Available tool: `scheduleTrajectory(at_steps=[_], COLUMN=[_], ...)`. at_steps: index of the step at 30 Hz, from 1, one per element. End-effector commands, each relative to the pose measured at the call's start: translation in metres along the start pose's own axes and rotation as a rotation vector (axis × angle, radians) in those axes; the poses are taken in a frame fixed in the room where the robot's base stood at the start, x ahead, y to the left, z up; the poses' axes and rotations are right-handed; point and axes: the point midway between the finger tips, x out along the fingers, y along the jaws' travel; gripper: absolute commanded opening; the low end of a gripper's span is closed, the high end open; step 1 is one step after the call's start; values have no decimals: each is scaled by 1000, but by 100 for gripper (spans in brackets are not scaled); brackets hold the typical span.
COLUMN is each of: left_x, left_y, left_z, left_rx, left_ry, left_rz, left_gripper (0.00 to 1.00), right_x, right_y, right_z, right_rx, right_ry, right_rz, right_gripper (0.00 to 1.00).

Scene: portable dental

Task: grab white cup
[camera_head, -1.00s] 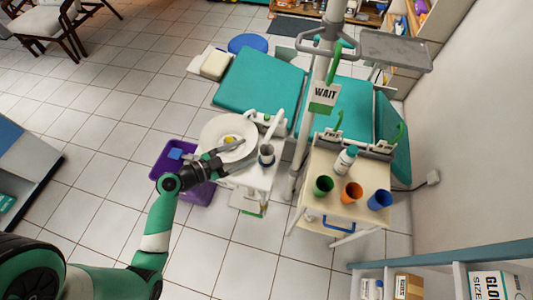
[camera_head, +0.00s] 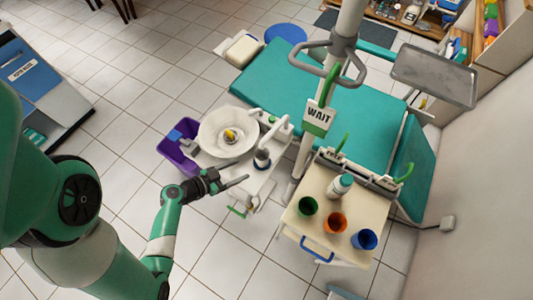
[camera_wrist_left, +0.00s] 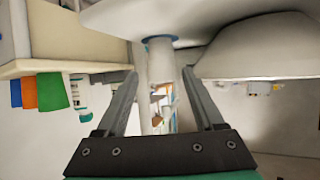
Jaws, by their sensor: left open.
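The white cup (camera_head: 262,159), with a dark inside, stands on the white dental unit (camera_head: 258,185), right of the round basin. My left gripper (camera_head: 240,182) is open and empty, just left of and nearer than the cup. In the left wrist view, which looks upside down, a white upright shape with a blue ring at its base, seemingly the cup (camera_wrist_left: 160,62), shows between the two spread fingers (camera_wrist_left: 160,85). It looks beyond the fingertips; the exact gap is unclear. My right gripper is not in view.
A cart (camera_head: 318,225) to the right holds green, orange and blue cups and a bottle. A grey pole (camera_head: 308,150) rises behind. A purple bin (camera_head: 172,150) stands left. The floor in front is clear.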

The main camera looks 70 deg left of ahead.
Motion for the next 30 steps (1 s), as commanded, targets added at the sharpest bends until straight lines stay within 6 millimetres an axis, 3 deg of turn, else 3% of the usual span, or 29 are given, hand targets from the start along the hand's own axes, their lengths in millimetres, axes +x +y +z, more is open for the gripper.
scheduleTrajectory(at_steps=[3, 10, 12, 18, 25, 30], left_x=[13, 26, 36, 63, 72, 102], left_y=[0, 1, 1, 1, 0, -1], left_z=[12, 10, 1, 0, -2, -6], left_rx=[9, 6, 6, 2, 2, 4], left_ry=[-1, 7, 3, 4, 4, 6], left_rz=[6, -1, 5, 1, -1, 1], left_gripper=[70, 70, 70, 70, 70, 70], right_x=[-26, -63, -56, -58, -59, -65], right_y=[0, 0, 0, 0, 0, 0], right_z=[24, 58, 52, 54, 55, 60], right_rx=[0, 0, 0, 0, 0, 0], right_ry=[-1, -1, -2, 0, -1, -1], right_rz=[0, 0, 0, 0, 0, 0], right_gripper=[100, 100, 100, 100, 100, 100])
